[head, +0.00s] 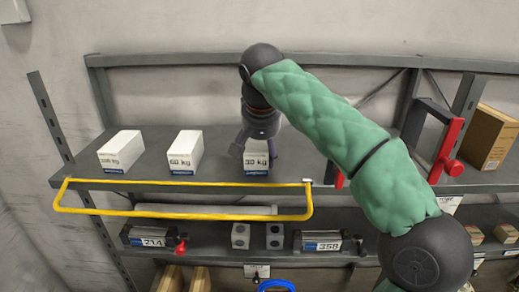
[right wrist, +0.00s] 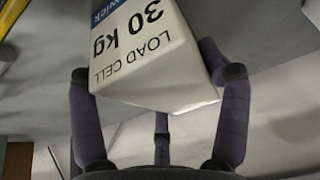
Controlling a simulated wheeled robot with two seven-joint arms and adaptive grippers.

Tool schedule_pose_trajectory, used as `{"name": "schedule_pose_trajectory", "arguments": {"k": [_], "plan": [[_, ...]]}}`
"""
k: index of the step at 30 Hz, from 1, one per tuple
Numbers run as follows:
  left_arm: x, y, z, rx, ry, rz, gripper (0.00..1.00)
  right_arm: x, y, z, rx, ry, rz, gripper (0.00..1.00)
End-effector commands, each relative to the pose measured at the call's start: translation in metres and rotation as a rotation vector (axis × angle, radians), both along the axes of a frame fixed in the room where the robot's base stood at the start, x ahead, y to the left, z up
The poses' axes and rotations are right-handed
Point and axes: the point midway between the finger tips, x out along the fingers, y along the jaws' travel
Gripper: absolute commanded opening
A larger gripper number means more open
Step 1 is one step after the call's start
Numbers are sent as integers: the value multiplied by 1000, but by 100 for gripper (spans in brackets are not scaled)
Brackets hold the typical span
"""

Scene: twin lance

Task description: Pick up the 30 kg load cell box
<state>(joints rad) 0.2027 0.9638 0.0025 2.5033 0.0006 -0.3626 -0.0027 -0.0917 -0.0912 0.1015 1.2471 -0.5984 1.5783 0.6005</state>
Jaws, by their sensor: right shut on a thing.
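The white 30 kg load cell box (head: 257,162) is at the upper shelf, right of two similar white boxes. Its printed face with "LOAD CELL 30 kg" shows upside down in the right wrist view (right wrist: 140,45). My right gripper (head: 255,148) reaches it from above and behind and is shut on it. In the right wrist view, dark fingers of the right gripper (right wrist: 158,74) sit on both sides of the box, with a third finger behind. I cannot tell whether the box still touches the shelf. My left gripper is not in view.
The 60 kg box (head: 184,152) and another white box (head: 121,151) stand to the left on the upper shelf (head: 215,134). A yellow guard bar (head: 185,182) runs along the shelf front. A red-handled frame (head: 447,150) and a cardboard box (head: 487,138) stand right.

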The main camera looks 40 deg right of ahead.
Motion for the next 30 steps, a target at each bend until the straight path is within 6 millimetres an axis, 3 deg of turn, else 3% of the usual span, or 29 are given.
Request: {"name": "schedule_pose_trajectory", "arguments": {"k": [7,15,21,25,30], "plan": [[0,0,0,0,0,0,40,2,0,35,1,-9,0,24],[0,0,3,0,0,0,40,-45,23,96,1,-11,5,24],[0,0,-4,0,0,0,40,-86,42,113,1,-9,6,24],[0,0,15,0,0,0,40,-109,52,129,-1,-7,5,24],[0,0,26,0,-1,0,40,-120,57,133,0,-5,1,24]]}}
